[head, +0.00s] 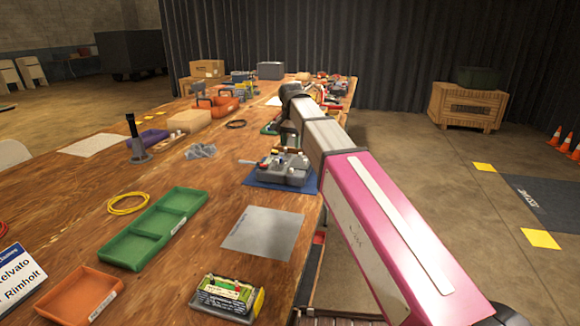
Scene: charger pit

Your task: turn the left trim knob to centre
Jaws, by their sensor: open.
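A grey metal unit (287,172) with small knobs and fittings on top sits on a blue mat (263,183) near the table's right edge. A small gold-coloured part shows at its upper back, and a thin rod sticks out to its left. The left trim knob is too small to pick out, and its angle cannot be read. My arm reaches forward along the right side of the table and bends down beyond the unit. My gripper (287,143) is open, small and dark, just over the unit's back. I cannot tell whether it touches anything.
A dark upright post (135,138) stands at left. Clutter fills the far table. The wood left of the unit is mostly clear.

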